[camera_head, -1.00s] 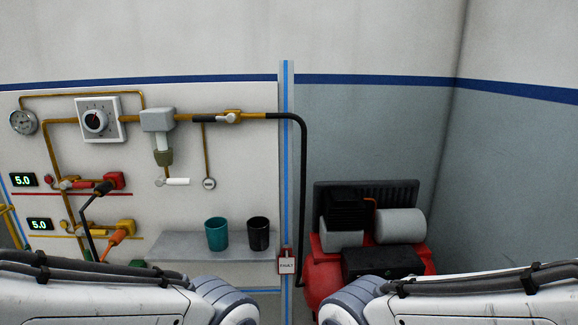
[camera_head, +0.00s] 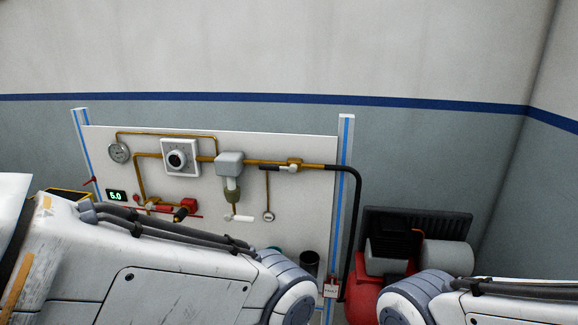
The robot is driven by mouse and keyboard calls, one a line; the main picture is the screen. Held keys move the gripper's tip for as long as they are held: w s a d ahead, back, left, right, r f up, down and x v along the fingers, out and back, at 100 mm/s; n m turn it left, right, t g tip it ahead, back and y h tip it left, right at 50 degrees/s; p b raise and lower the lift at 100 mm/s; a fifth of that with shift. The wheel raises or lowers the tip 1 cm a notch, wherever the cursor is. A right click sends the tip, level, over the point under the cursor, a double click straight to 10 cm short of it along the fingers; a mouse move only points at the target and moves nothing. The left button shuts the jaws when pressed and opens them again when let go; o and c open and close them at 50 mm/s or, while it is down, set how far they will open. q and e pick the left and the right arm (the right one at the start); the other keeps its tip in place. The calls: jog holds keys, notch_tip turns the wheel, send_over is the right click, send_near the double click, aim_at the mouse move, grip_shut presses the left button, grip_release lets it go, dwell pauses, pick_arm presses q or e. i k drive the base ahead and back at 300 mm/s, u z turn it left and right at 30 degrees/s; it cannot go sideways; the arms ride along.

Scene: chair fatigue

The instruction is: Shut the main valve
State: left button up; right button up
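A white wall panel carries brass pipework. On its upper pipe, right of a grey box unit (camera_head: 229,164), sits a brass valve (camera_head: 295,163) with a pale lever lying roughly along the pipe. I cannot tell for sure that this is the main valve. A white handle (camera_head: 240,218) hangs below the grey box, and red fittings with a black-tipped lever (camera_head: 180,214) sit lower left. Both my arms cross the bottom of the view. Neither gripper shows.
A black hose runs from the upper pipe down past the panel's right post (camera_head: 346,150). A red compressor (camera_head: 363,300) stands at right. A dial knob (camera_head: 179,158) and gauge (camera_head: 119,152) are at upper left. My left arm hides the panel's lower part.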

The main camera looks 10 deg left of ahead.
aim_at(276, 168)
jog(key=u, duration=0.4)
jog(key=i, duration=1)
jog(key=u, duration=0.05)
